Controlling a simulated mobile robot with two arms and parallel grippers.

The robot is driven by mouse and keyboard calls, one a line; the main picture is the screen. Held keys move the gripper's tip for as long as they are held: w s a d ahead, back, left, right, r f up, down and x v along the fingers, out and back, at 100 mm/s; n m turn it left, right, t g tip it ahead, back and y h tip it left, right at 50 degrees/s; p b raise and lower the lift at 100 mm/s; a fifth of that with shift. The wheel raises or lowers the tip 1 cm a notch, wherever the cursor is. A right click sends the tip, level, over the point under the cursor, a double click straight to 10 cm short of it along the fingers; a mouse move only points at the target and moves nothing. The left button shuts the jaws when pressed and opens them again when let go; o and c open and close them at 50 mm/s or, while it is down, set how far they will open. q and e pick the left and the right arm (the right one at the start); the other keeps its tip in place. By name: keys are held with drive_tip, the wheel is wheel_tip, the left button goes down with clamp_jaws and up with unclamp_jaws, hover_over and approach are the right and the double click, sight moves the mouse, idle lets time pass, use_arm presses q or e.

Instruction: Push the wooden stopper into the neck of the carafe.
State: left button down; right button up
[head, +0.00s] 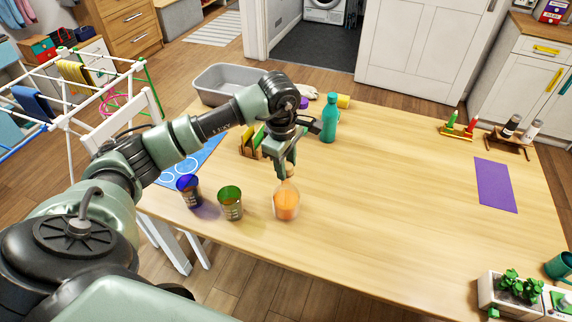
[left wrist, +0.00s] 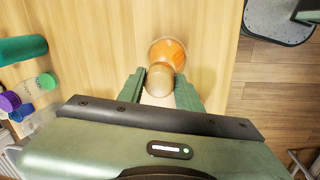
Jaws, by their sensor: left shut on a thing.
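The carafe (head: 286,206) is clear with orange contents and stands upright near the table's front edge. It also shows in the left wrist view (left wrist: 168,50). My left gripper (head: 286,171) points down over the carafe and is shut on the wooden stopper (left wrist: 159,80). The stopper sits between the two fingertips in the left wrist view, overlapping the near side of the carafe. The fingers hide most of it in the head view. I cannot tell whether its lower end touches or enters the neck. My right gripper is not in view.
A green cup (head: 230,204) and a blue cup (head: 188,190) stand left of the carafe. A teal bottle (head: 329,119) and a grey tub (head: 222,84) are farther back. The table (head: 390,190) is clear to the right, up to a purple mat (head: 495,184).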

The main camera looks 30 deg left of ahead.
use_arm(q)
drive_tip(key=shift+s+f, duration=0.15)
drive_tip(key=shift+f, duration=0.05)
